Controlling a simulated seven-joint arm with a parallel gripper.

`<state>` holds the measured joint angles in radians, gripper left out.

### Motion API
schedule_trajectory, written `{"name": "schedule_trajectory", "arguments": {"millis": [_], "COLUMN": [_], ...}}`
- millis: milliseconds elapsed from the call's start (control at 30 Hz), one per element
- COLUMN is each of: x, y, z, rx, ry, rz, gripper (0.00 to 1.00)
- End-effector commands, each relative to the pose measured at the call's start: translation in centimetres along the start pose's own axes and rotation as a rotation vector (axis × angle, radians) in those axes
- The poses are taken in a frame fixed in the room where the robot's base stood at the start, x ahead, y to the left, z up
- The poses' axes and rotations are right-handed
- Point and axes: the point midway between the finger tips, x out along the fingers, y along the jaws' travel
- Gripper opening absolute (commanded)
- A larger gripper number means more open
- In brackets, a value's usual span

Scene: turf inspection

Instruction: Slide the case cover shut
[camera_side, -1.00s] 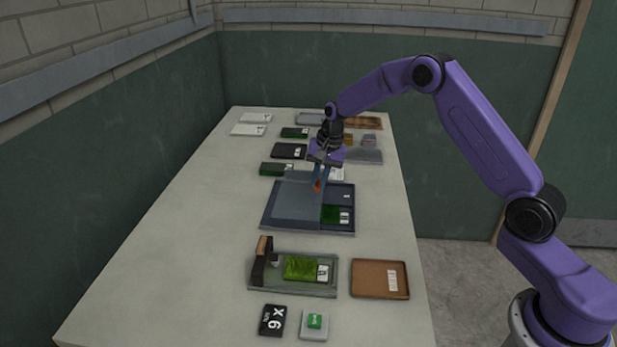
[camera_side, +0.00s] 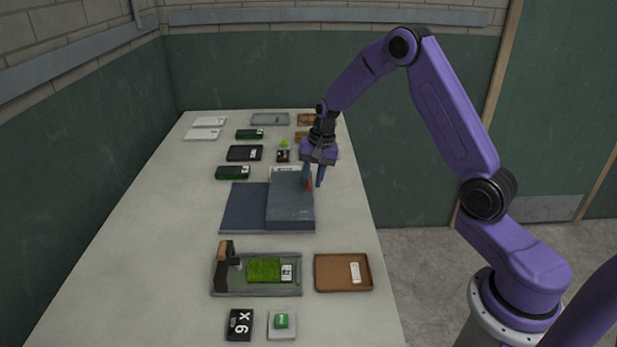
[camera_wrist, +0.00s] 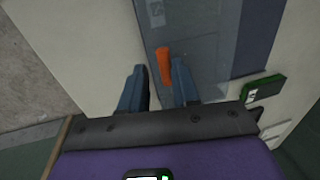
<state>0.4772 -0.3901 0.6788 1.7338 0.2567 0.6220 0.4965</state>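The flat case lies mid-table in the side view, its dark blue left part (camera_side: 245,206) bare. Its grey-blue cover (camera_side: 290,205) lies over the right part, and its right edge looks about level with the case's right end. No green sample shows in the case now. An orange tab (camera_side: 308,185) stands on the cover near its far edge; it also shows in the wrist view (camera_wrist: 163,66). My gripper (camera_side: 314,184) is at the tab. In the wrist view my gripper's (camera_wrist: 158,80) fingers are apart, with the tab close to the right finger; contact cannot be told.
Several dark boxes and pale cards lie beyond the case. The left side of the table is clear.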

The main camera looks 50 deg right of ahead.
Motion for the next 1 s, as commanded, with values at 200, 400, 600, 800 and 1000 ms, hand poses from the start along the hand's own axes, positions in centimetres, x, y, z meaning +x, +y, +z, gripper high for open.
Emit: {"name": "schedule_trajectory", "arguments": {"millis": [200,400,600,800,1000], "x": [0.0,-0.5,-3.3,-7.6,-11.8], "y": [-0.1,-0.2,-0.3,-0.2,-0.1], "z": [0.0,-0.1,-0.1,-0.1,-0.1], "rx": [0.002,0.001,0.001,0.0,0.001], "ry": [0.002,0.004,0.007,0.007,0.007], "rz": [-0.002,-0.005,-0.007,-0.007,-0.006], "gripper": [0.41,0.41,0.41,0.41,0.41]}}
